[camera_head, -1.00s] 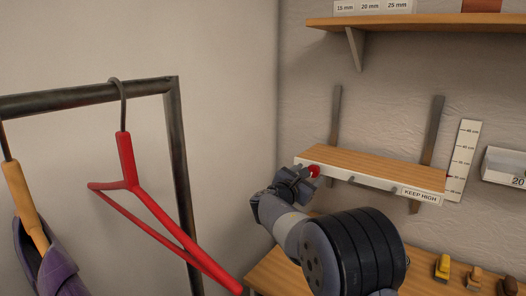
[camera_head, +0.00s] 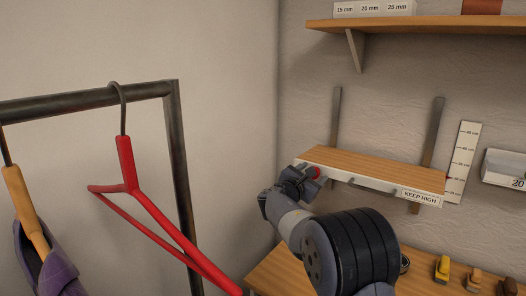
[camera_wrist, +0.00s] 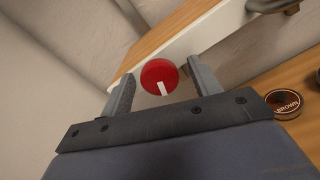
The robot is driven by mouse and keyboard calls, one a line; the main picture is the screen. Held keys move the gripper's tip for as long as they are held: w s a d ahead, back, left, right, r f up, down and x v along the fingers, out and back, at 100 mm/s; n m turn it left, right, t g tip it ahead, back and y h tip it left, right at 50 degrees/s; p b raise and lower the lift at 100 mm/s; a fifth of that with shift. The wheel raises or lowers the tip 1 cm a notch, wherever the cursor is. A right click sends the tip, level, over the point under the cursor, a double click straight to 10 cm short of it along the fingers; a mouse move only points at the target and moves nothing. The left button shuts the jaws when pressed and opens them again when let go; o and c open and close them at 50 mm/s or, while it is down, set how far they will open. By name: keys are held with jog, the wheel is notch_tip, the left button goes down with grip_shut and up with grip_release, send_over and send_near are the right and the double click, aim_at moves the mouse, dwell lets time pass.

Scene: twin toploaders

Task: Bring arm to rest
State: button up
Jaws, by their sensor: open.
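My gripper (camera_head: 312,181) is at the left end of the wooden shelf labelled KEEP HIGH (camera_head: 375,168), in front of its white front edge. A round red knob (camera_wrist: 152,71) with a white mark sits on that edge. In the wrist view the knob shows between my two fingers (camera_wrist: 162,68), which are apart, with a gap visible on each side. In the head view the knob (camera_head: 315,172) is partly hidden by the gripper.
A grey bar handle (camera_head: 372,187) is on the shelf front, right of the knob. A workbench (camera_head: 285,272) below holds small blocks and a tin marked BROWN (camera_wrist: 284,103). A clothes rack (camera_head: 178,150) with a red hanger (camera_head: 127,165) stands left. An upper shelf (camera_head: 420,23) is above.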

jog(key=m+b, duration=0.2)
jog(key=m, duration=0.9)
jog(key=m+b, duration=0.2)
jog(key=m, duration=1)
jog(key=shift+s+a+r+m+b, duration=0.1)
jog(key=shift+s+a+m+b, duration=0.05)
jog(key=shift+m+b, duration=0.2)
jog(key=shift+s, duration=0.1)
